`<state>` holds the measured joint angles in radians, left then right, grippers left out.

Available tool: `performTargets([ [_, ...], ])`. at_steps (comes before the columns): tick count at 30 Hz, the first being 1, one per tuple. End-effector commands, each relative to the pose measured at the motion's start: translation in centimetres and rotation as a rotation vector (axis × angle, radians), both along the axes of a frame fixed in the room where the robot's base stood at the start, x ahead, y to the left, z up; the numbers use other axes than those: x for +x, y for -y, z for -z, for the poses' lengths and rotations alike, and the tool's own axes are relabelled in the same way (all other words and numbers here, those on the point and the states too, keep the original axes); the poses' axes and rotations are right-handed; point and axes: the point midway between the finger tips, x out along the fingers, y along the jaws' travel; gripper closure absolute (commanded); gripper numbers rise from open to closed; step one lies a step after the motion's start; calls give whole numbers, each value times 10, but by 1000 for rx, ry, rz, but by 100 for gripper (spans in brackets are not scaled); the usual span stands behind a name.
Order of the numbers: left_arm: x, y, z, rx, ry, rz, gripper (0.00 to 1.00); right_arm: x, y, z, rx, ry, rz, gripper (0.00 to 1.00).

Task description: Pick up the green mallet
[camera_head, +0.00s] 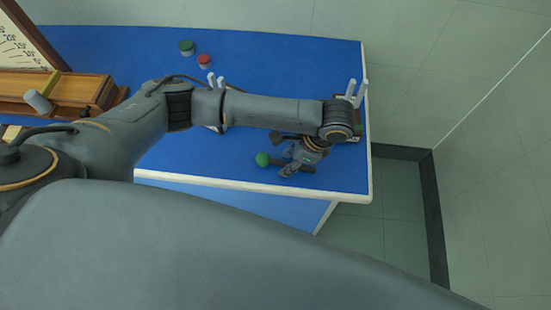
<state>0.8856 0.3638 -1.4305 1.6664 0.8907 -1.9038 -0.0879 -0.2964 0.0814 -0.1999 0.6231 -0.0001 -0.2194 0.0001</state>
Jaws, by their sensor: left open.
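The green mallet (262,159) lies near the front edge of the blue table, toward its right end. Its round green head points left, and a dark handle runs right from it. My left gripper (291,163) is open right above the handle, with its fingers near the handle just right of the head. The gripper covers part of the handle, and I cannot tell whether the fingers touch it. My right gripper is not in view.
The blue table (285,60) has a pale rim. A green-topped pot (187,47) and a red-topped pot (204,61) stand at the back. A wooden case (62,90) is at left. White pegs (355,92) rise near the right edge, partly behind my arm.

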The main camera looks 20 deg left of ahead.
Motion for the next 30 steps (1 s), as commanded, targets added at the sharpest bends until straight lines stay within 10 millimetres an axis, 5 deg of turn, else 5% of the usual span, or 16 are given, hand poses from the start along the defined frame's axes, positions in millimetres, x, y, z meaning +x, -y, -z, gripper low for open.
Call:
performTargets([
  [5,0,0,1,0,0,0,59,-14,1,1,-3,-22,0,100],
  [21,-1,0,4,1,-2,0,59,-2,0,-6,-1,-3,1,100],
  [27,0,0,5,1,-1,0,98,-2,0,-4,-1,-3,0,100],
  [30,0,0,5,1,-1,0,100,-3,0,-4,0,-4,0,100],
])
